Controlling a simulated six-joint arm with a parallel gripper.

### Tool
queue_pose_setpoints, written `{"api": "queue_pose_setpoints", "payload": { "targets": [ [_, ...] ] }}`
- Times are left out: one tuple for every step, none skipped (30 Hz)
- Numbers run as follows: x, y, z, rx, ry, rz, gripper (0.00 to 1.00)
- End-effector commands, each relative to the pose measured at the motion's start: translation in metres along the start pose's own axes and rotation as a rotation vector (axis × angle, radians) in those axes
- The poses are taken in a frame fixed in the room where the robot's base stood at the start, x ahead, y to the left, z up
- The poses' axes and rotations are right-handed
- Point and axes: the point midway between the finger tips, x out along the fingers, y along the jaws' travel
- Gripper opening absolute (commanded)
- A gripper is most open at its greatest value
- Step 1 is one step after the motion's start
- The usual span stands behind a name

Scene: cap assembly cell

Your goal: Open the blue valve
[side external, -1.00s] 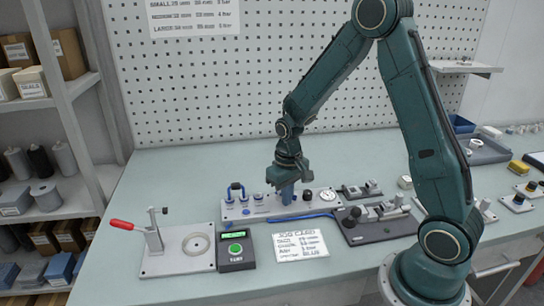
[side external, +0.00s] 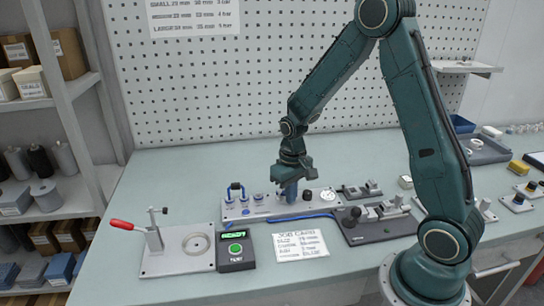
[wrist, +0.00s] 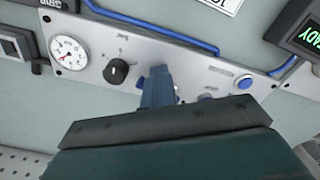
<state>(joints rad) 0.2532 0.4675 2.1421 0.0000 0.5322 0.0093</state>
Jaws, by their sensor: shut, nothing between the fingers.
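The valve panel (side external: 240,212) is a light grey plate at the back middle of the bench, with several blue-topped fittings at its left, a black knob (side external: 307,193) and a gauge (side external: 327,195). A round blue fitting (wrist: 245,82) shows to the right of my gripper in the wrist view. I cannot tell which fitting is the blue valve. My gripper (side external: 289,196) is shut, pointing down at the panel between the blue fittings and the black knob. Its blue fingers (wrist: 158,86) hide the spot under them, so contact is unclear.
A blue tube (side external: 300,216) runs along the panel's front. A green-lit box (side external: 236,262), a toggle clamp plate (side external: 170,262) and a job card (side external: 300,247) lie in front. A dark fixture (side external: 378,232) stands to the right. The bench's back left is clear.

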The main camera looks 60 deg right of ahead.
Motion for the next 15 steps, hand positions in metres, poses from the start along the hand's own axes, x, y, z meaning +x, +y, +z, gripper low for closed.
{"api": "queue_pose_setpoints", "payload": {
  "targets": [
    [0.0001,0.0006,0.0000,0.001,0.000,0.001,0.00],
    [0.0001,0.0006,0.0000,0.001,0.000,0.001,0.00],
    [0.0001,0.0005,-0.0001,0.001,0.000,0.001,0.00],
    [0.0001,0.0005,-0.0001,0.001,0.000,0.001,0.00],
    [0.0001,0.0005,-0.0001,0.001,0.000,0.001,0.00],
    [0.0001,0.0005,-0.0001,0.001,0.000,0.001,0.00],
    [0.0001,0.0005,-0.0001,0.001,0.000,0.001,0.00],
    [0.0001,0.0005,-0.0001,0.001,0.000,0.001,0.00],
    [0.0001,0.0007,-0.0002,0.001,0.000,0.001,0.00],
    [0.0001,0.0011,-0.0003,0.001,0.000,0.001,0.00],
    [0.0001,0.0015,-0.0004,0.001,0.000,0.001,0.00],
    [0.0001,0.0023,-0.0007,0.001,0.000,0.001,0.00],
    [0.0001,0.0029,-0.0009,0.001,0.000,0.001,0.00],
    [0.0001,0.0037,-0.0011,0.001,0.000,0.001,0.00],
    [0.0001,0.0047,-0.0014,0.001,0.000,0.001,0.00]
  ]
}}
